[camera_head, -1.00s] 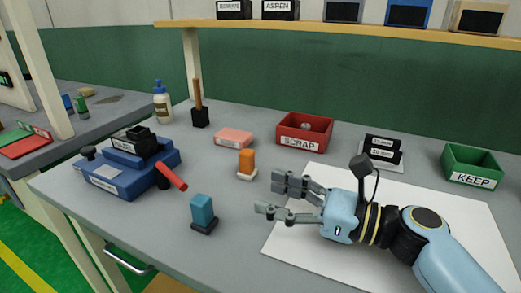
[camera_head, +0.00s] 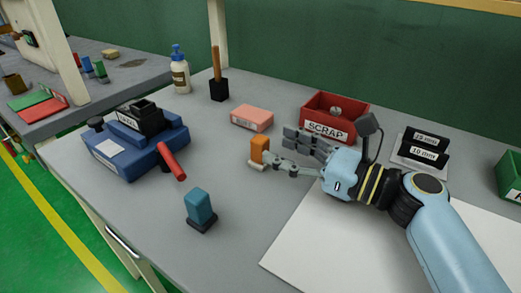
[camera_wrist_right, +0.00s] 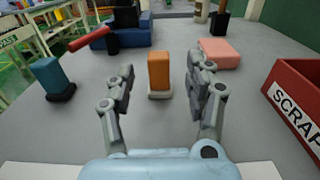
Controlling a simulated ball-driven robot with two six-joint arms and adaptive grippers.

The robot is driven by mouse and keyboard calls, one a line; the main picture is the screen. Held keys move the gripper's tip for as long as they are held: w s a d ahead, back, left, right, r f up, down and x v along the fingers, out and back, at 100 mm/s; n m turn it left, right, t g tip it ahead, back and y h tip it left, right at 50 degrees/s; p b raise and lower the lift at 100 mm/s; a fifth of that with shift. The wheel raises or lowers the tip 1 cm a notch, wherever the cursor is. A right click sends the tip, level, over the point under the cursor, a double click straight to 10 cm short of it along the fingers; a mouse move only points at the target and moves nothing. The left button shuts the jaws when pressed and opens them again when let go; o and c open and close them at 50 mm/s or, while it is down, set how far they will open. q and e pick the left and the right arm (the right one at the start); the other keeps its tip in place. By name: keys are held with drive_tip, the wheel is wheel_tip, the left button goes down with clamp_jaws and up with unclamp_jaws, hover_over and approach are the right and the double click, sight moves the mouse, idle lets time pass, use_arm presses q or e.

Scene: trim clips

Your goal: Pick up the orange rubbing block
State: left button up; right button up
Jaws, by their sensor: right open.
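The orange rubbing block (camera_head: 260,149) stands upright on the table on a pale foot. In the right wrist view the orange block (camera_wrist_right: 159,71) shows whole, between and slightly beyond the fingertips. My right gripper (camera_head: 284,150) is open and empty, pointing left at the block. In the right wrist view the open fingers of my right gripper (camera_wrist_right: 160,90) stand to either side of the block, with gaps on both sides. In the head view the near finger's tip overlaps the block's lower right; I cannot tell if they touch. My left gripper is not in view.
A teal block (camera_head: 199,206) on a dark foot stands nearer the front. A pink block (camera_head: 252,117) lies behind the orange one. A red SCRAP bin (camera_head: 327,131) is behind my right gripper. A blue machine (camera_head: 121,155) with a red handle (camera_head: 172,162) stands left.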

sight(267, 142)
drive_tip(key=x, duration=0.5)
drive_tip(key=shift+a+r, duration=0.1)
drive_tip(key=shift+a, duration=0.1)
clamp_jaws()
